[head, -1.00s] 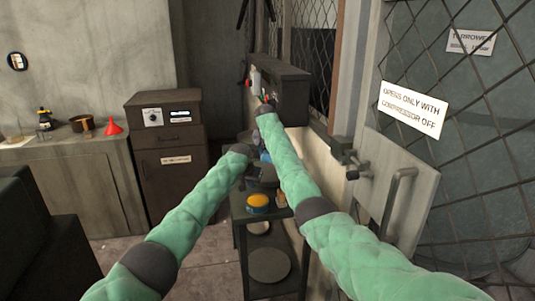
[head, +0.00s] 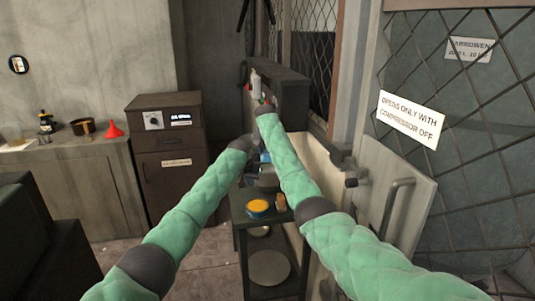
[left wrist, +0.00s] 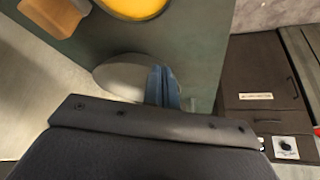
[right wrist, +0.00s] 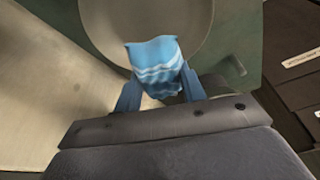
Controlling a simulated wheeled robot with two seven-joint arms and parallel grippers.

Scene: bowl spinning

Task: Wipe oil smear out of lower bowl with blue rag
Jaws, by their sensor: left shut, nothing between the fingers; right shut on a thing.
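The blue rag (right wrist: 158,68), with pale wavy stripes, hangs between the fingers of my right gripper (right wrist: 160,92) in the right wrist view. The gripper is shut on it. The rag lies over the grey, round inside of a bowl (right wrist: 118,22); whether it touches the surface is unclear, and no oil smear is distinguishable. In the left wrist view my left gripper (left wrist: 163,88) is shut and empty, its blue fingers together beside a pale round dish (left wrist: 122,77). In the head view both gripper tips are largely hidden around the arm ends.
A dark shelf stand (head: 240,222) carries a yellow-topped tin (head: 257,208) and a small wooden block (head: 281,202). A round disc (head: 269,267) lies on its lower shelf. A mesh door (head: 470,130) stands close on the right. A brown cabinet (head: 168,155) is at left.

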